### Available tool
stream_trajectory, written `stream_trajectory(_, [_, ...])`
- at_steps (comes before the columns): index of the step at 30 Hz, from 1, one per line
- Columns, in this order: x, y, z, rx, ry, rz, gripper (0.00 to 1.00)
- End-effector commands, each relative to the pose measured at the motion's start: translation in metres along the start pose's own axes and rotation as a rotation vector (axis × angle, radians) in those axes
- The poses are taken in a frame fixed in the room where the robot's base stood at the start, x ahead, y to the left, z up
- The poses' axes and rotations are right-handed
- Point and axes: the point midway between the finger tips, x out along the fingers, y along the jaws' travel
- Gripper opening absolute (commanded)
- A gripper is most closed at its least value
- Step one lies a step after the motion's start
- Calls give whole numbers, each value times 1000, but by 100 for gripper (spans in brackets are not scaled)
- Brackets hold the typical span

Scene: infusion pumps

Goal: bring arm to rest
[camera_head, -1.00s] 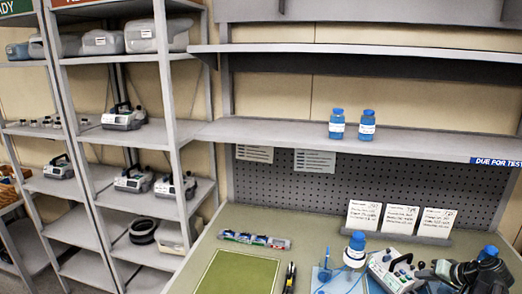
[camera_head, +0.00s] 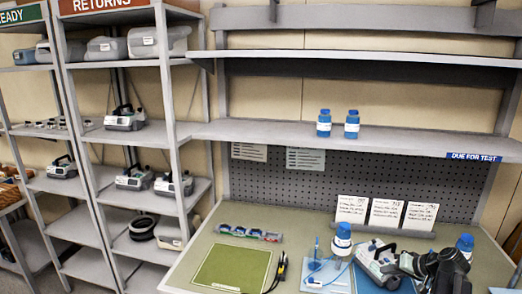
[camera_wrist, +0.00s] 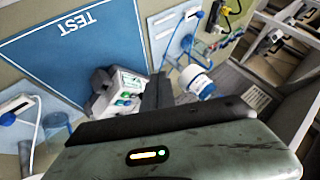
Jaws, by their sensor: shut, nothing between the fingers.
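My gripper (camera_wrist: 158,92) is shut and empty, its dark fingers pointing away from the grey-green wrist housing in the wrist view. In the head view my black arm is at the lower right, over the bench beside a white and grey pump (camera_head: 378,264). The pump also shows in the wrist view (camera_wrist: 122,98), just left of the fingers, on or by the blue mat marked TEST (camera_wrist: 75,50). Whether my gripper touches the pump cannot be told.
A blue-capped bottle (camera_head: 342,240) stands left of the pump, and another (camera_head: 465,243) stands behind my arm. A green mat (camera_head: 232,268) lies empty. Labelled cards (camera_head: 387,212) stand behind. Two blue bottles (camera_head: 324,123) are on the shelf above. Storage racks stand left.

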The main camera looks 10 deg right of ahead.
Motion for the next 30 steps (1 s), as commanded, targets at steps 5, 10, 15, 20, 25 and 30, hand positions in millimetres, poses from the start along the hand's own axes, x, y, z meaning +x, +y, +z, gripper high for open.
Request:
stream_trajectory(5, [45,-64,7,-85,-65,-50,0])
stream_trajectory(10, [103,-154,40,-226,-188,-90,0])
stream_trajectory(15, [156,-260,119,-399,-391,-78,0])
stream_trajectory(20, [172,-316,193,-512,-553,14,0])
stream_trajectory(25, [160,-318,244,-535,-663,230,0])
stream_trajectory(30, [138,-279,241,-415,-674,435,0])
